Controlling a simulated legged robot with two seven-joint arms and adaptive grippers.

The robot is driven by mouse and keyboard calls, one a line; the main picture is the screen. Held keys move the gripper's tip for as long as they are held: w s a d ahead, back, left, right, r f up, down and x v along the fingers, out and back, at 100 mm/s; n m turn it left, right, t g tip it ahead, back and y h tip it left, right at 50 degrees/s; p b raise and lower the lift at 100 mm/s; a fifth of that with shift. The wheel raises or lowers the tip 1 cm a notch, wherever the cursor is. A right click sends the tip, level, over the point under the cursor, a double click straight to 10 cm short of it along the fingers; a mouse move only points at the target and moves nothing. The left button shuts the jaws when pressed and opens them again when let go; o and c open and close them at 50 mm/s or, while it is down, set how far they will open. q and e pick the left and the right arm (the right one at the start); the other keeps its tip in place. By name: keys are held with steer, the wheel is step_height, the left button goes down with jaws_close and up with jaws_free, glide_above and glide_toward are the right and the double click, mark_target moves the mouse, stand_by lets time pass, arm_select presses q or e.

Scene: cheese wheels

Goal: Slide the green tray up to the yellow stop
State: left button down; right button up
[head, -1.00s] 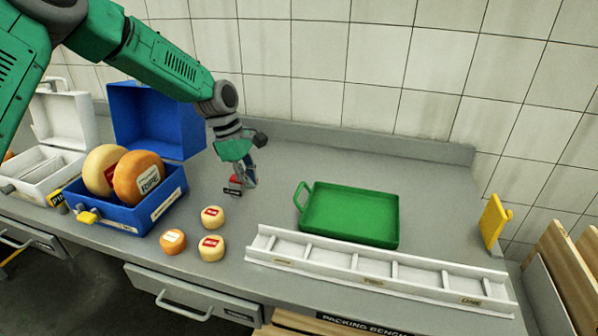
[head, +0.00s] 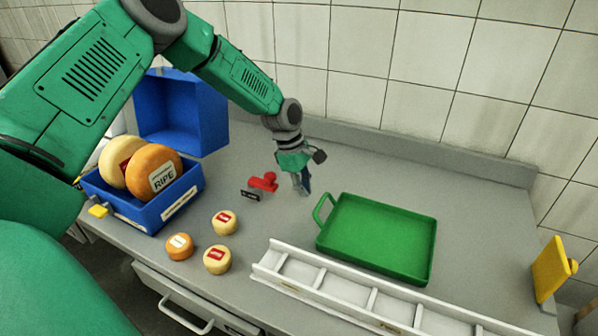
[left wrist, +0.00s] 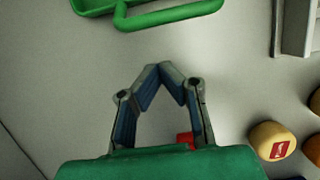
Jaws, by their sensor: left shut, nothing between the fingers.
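The green tray (head: 378,240) lies on the grey bench right of centre, its loop handle (head: 322,209) on its left side. The yellow stop (head: 551,268) stands upright at the bench's right end, with a wide gap between it and the tray. My left gripper (head: 303,190) points down just left of the tray and behind its handle. It is shut and empty, apart from the tray. In the left wrist view, the fingertips (left wrist: 160,68) meet below the green handle (left wrist: 170,14). My right gripper is not in view.
A white divided rack (head: 345,290) runs along the bench's front edge, close before the tray. A red object (head: 263,181) lies left of my gripper. Three small cheeses (head: 224,222) and an open blue case (head: 160,213) with two large wheels stand further left. Bench between tray and stop is clear.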

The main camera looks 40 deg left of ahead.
arm_select(q)
steer(key=shift+x, duration=1.05)
steer(key=shift+w+d+r, duration=0.1)
steer(key=shift+d+r, duration=0.1)
steer(key=shift+d, duration=0.3)
steer(key=shift+w+d+p, duration=0.1)
steer(key=shift+d+p, duration=0.15)
steer(key=shift+p, duration=0.15)
steer(key=shift+w+d+f, duration=0.1)
steer(key=shift+d+f, duration=0.05)
steer(key=shift+f, duration=0.1)
steer(key=shift+d+r, duration=0.2)
steer(key=shift+d, duration=0.6)
steer(key=d, duration=0.3)
steer(key=w+d, duration=0.1)
steer(key=d, duration=0.2)
steer(key=w+d, duration=0.1)
steer(key=d, duration=0.3)
steer(key=shift+w+d+f+p, duration=0.1)
steer(key=shift+w+f+p, duration=0.1)
steer(key=shift+p, duration=0.1)
steer(key=b, duration=0.1)
glide_above(404, 239)
steer(key=shift+s+a+r, duration=0.15)
steer(key=shift+s+a, duration=0.1)
steer(key=shift+a, duration=0.5)
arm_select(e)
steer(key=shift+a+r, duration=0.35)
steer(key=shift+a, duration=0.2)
